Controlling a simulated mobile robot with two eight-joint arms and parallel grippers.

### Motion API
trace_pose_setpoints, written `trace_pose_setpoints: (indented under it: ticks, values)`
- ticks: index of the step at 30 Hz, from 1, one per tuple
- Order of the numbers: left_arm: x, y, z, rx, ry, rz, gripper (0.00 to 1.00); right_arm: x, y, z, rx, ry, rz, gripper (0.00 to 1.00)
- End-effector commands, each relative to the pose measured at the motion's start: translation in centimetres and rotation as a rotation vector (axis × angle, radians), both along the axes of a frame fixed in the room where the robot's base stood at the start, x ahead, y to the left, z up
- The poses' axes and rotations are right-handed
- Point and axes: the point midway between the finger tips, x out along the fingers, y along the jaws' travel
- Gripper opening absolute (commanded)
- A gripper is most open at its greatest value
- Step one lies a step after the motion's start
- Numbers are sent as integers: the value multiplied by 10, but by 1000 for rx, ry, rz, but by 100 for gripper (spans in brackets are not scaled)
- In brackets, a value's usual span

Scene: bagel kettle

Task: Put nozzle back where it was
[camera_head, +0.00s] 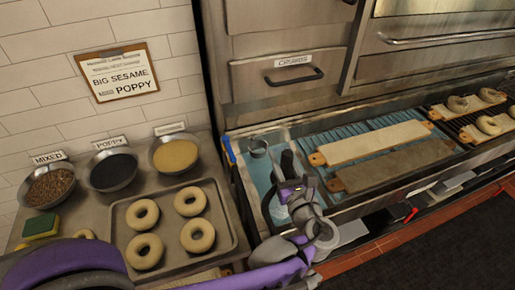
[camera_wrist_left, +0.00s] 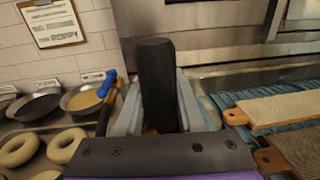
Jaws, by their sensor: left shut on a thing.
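The nozzle, a black cylindrical piece, stands up from my left gripper (camera_head: 296,205) in the head view. In the left wrist view the black nozzle (camera_wrist_left: 155,75) stands upright between the grey fingers, and my left gripper is shut on it. The gripper is at the left end of the long metal trough, over its light blue water (camera_head: 262,180). The nozzle's lower end is hidden by the gripper. My right gripper is not in view.
A tray (camera_head: 233,238) with several bagels stands left of the trough, with bowls of mixed (camera_head: 48,187), poppy (camera_head: 113,170) and sesame toppings behind it. Boards (camera_head: 370,142) lie across the trough to the right. A blue-tipped tool (camera_head: 229,150) is at the trough's left edge.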

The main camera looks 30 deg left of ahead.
Motion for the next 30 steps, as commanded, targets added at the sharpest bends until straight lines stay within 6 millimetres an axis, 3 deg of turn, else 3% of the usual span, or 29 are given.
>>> trace_pose_setpoints:
  ticks: [21, 24, 30]
  values:
    - [113, 134, 3, 1, -1, 5, 0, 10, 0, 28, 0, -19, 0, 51]
    - [126, 149, 2, 1, -1, 5, 0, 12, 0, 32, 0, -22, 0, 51]
    - [125, 147, -27, 0, 0, 1, 0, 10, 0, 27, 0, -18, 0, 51]
